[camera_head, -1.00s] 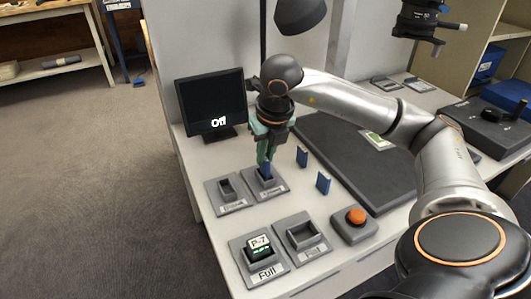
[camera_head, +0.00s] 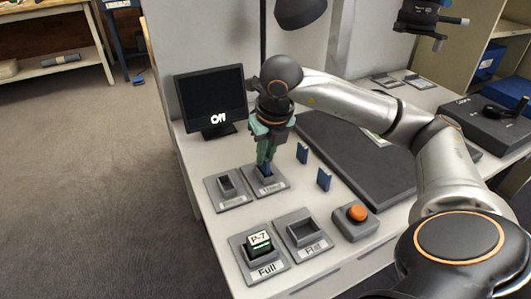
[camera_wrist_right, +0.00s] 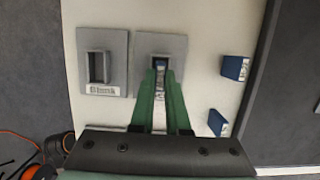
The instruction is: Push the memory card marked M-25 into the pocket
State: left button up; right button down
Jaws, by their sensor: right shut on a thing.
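My right gripper (camera_head: 264,160) points down with its green fingers shut on a blue memory card (camera_head: 267,170). The card stands upright with its lower end in the right-hand grey pocket (camera_head: 279,184). In the right wrist view, the fingertips (camera_wrist_right: 161,68) are over this pocket (camera_wrist_right: 176,44), and only a little blue of the card (camera_wrist_right: 161,63) shows between them. The fingers hide most of the card, so I cannot read its marking. How deep it sits is hard to tell. My left gripper is out of view.
An empty pocket labelled Blank (camera_wrist_right: 119,48) lies to the left. Two blue cards (camera_head: 302,153) (camera_head: 324,179) stand on the right. In front are a Full holder (camera_head: 245,268) with a P-7 block, an empty Flat holder (camera_head: 281,229) and an orange button (camera_head: 358,212). A monitor (camera_head: 209,95) stands behind.

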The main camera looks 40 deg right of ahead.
jog(key=c, duration=0.8)
grip_release()
jog(key=shift+r, duration=0.1)
jog(key=shift+r+p, duration=2.65)
jog(key=shift+r, duration=0.3)
jog(key=shift+f, duration=0.1)
